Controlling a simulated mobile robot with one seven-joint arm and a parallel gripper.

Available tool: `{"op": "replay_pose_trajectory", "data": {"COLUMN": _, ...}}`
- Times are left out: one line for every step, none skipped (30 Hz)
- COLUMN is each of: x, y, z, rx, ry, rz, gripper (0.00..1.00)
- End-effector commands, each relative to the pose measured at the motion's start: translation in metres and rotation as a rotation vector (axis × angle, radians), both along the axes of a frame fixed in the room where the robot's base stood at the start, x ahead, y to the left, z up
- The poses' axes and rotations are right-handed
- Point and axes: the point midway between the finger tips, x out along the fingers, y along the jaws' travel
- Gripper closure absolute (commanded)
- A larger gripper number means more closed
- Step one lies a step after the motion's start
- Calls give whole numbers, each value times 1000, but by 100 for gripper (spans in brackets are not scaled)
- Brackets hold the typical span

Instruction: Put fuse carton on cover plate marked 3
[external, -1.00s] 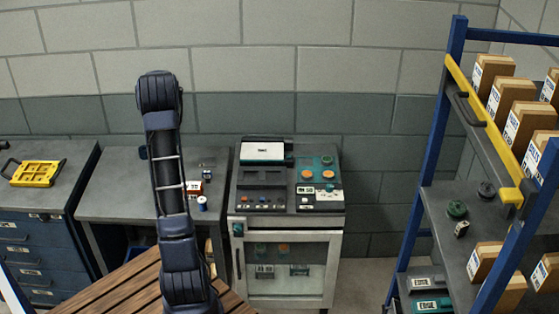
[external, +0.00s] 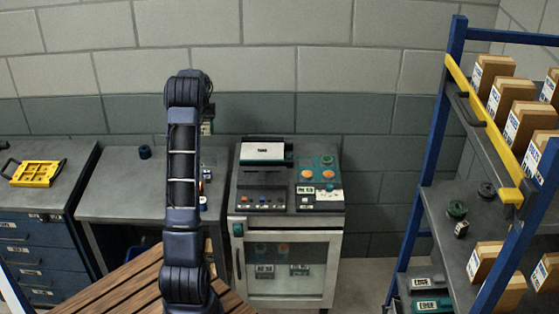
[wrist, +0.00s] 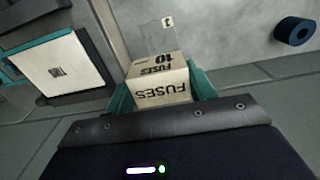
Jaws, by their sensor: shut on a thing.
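My gripper (wrist: 161,92) has its two green fingers shut on the sides of the fuse carton (wrist: 160,82), a cream box printed "FUSES" and "10". In the external view the fuse carton (external: 207,128) shows partly beside my arm, above the back of the grey bench; the fingers are hidden there. The cover plate marked 3 (wrist: 159,38), a clear greyish plate with a small "3" label, lies beyond the carton in the wrist view. The carton hides its near part. The carton appears to be apart from the plate, but the gap is unclear.
A dark blue roll (external: 144,152) stands on the bench's left side. A console (external: 291,177) with a screen and knobs stands to the right. Small items, including a blue-and-white spool (external: 203,203), lie near the bench's right edge. The bench between them is mostly clear.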

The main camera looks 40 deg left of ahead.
Motion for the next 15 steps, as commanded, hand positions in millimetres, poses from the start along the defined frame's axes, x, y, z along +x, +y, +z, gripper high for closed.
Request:
{"op": "replay_pose_trajectory", "data": {"x": -1, "y": -1, "z": -12, "rx": -1, "ry": 1, "rz": 0, "gripper": 70}}
{"op": "replay_pose_trajectory", "data": {"x": -1, "y": 0, "z": -19, "rx": -2, "ry": 2, "rz": 0, "gripper": 70}}
{"op": "replay_pose_trajectory", "data": {"x": -1, "y": 0, "z": -28, "rx": -2, "ry": 2, "rz": 0, "gripper": 70}}
{"op": "replay_pose_trajectory", "data": {"x": 0, "y": 0, "z": -34, "rx": -1, "ry": 1, "rz": 0, "gripper": 70}}
{"op": "replay_pose_trajectory", "data": {"x": -1, "y": 0, "z": -40, "rx": -1, "ry": 1, "rz": 0, "gripper": 70}}
{"op": "replay_pose_trajectory", "data": {"x": -1, "y": 0, "z": -49, "rx": -1, "ry": 1, "rz": 0, "gripper": 70}}
{"op": "replay_pose_trajectory", "data": {"x": -1, "y": 0, "z": -56, "rx": -1, "ry": 1, "rz": 0, "gripper": 70}}
{"op": "replay_pose_trajectory", "data": {"x": -1, "y": 0, "z": -63, "rx": -2, "ry": 2, "rz": 1, "gripper": 70}}
{"op": "replay_pose_trajectory", "data": {"x": -1, "y": 0, "z": -71, "rx": -1, "ry": 1, "rz": 1, "gripper": 70}}
{"op": "replay_pose_trajectory", "data": {"x": -1, "y": 0, "z": -76, "rx": -1, "ry": 1, "rz": 1, "gripper": 70}}
{"op": "replay_pose_trajectory", "data": {"x": -1, "y": 0, "z": -82, "rx": -1, "ry": 1, "rz": 1, "gripper": 70}}
{"op": "replay_pose_trajectory", "data": {"x": -1, "y": 0, "z": -88, "rx": -1, "ry": 1, "rz": 1, "gripper": 70}}
{"op": "replay_pose_trajectory", "data": {"x": -1, "y": 0, "z": -93, "rx": -1, "ry": 1, "rz": 1, "gripper": 70}}
{"op": "replay_pose_trajectory", "data": {"x": -1, "y": 0, "z": -96, "rx": -1, "ry": 1, "rz": 0, "gripper": 70}}
{"op": "replay_pose_trajectory", "data": {"x": -1, "y": 0, "z": -100, "rx": 0, "ry": 0, "rz": 0, "gripper": 70}}
